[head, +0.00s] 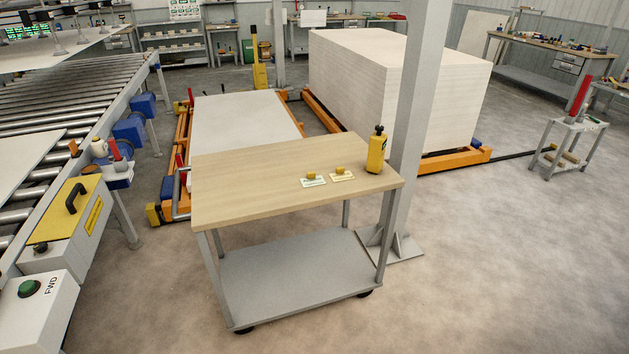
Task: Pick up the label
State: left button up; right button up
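Two small labels lie flat on the wooden top of a cart. The left one, a pale green-white label (313,182), has a small yellow object (311,175) at its upper edge. The right one, a cream-yellow label (342,177), has a similar yellow object (340,170) at its upper edge. The print on both is too small to read. Neither of my grippers is in the head view.
The cart (235,205) has a lower grey shelf (290,275) and stands beside a grey post (415,110). A yellow bottle-like device (376,152) stands right of the labels. A roller conveyor (70,95) runs along the left. Open floor (500,260) lies to the right.

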aim_at(311, 180)
jog(key=i+l+u, duration=0.4)
jog(key=i+l, duration=0.9)
jog(key=l, duration=0.25)
jog(key=i+l+u, duration=0.15)
jog(key=l, duration=0.5)
jog(key=l+u, duration=0.15)
jog(key=l, duration=0.65)
